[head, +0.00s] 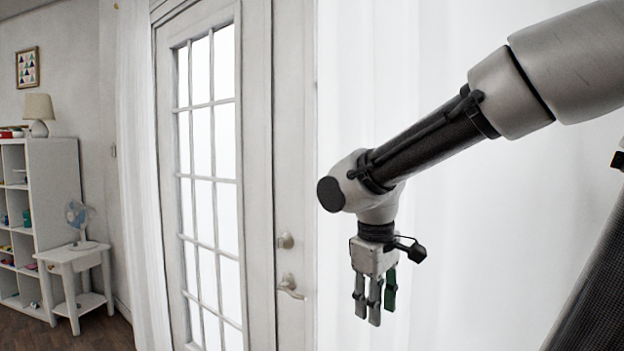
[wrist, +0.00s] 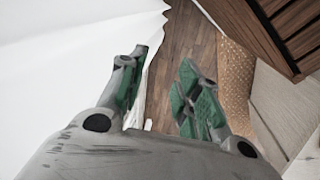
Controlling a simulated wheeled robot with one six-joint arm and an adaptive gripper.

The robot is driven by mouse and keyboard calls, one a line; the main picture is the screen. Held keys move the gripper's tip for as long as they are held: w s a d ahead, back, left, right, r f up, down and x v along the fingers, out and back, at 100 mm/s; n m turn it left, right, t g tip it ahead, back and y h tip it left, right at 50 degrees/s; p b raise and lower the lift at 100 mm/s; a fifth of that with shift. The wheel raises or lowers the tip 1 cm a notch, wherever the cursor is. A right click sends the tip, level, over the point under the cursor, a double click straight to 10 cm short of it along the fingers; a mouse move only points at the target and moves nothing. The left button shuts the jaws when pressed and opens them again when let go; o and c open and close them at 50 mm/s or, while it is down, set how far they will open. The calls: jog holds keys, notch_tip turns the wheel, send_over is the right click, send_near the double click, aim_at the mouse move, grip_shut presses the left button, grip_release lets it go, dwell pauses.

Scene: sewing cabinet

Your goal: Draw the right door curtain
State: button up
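The right door curtain (head: 450,250) is a white sheer cloth hanging behind my arm, to the right of the door. Its left edge hangs by the door's handle side. In the wrist view the white cloth (wrist: 70,45) fills the upper left, and its wavy edge passes behind and beside the left finger. My gripper (head: 375,305) points down in front of the curtain, right of the door handle. In the wrist view my gripper (wrist: 160,75) has its green-padded fingers apart, with floor and a strip of cloth edge showing between them. I cannot tell whether it touches the cloth.
The glazed white door (head: 258,200) is shut, with a lever handle (head: 290,287). Another white curtain (head: 140,180) hangs at its left. A small table (head: 75,258) with a fan and a shelf unit (head: 55,190) stand far left. Wooden slatted furniture (wrist: 270,30) shows at upper right.

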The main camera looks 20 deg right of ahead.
jog(key=w+a+r+n+h, duration=0.1)
jog(key=w+a+n+h, duration=0.1)
jog(key=w+n+h, duration=0.35)
jog(key=n+t+h, duration=0.5)
jog(key=n+h, duration=0.5)
jog(key=n, duration=0.2)
send_near(318, 173)
jog(key=x, duration=1)
jog(key=shift+w+d, duration=0.15)
jog(key=shift+w, duration=0.2)
grip_shut()
